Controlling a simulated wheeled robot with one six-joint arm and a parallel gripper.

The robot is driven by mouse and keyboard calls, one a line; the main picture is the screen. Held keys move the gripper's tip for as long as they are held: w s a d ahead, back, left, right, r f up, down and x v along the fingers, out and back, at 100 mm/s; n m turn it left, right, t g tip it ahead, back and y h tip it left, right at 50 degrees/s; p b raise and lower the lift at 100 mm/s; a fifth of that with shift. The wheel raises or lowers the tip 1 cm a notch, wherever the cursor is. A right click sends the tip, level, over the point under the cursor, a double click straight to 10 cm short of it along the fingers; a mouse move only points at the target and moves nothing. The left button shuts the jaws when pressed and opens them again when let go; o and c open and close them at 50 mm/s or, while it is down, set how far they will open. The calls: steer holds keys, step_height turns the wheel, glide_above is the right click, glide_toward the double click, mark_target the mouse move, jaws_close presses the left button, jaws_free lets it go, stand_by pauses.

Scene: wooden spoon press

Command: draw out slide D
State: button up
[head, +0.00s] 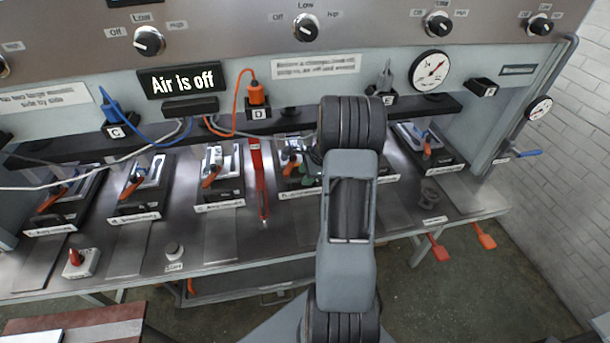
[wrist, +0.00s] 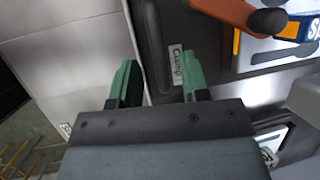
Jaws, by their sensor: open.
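Several dark slides with white front labels and metal fixtures stand in a row on the steel bench. The one in fourth place from the left, partly behind my arm, is likely slide D (head: 283,183); its letter cannot be read in the head view. My gripper's green fingers (head: 309,172) show beside my arm at this slide. In the wrist view my gripper (wrist: 155,85) is open, its two green fingers apart.
An orange hose plug (head: 257,94) sits above the D tag, and a blue plug (head: 113,109) above C. A sign (head: 182,80) reads "Air is off". An orange handle (wrist: 238,14) lies near the right finger.

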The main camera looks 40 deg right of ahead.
steer(key=shift+w+a+f, duration=0.15)
steer(key=shift+f, duration=0.3)
jaws_close()
stand_by(0.3)
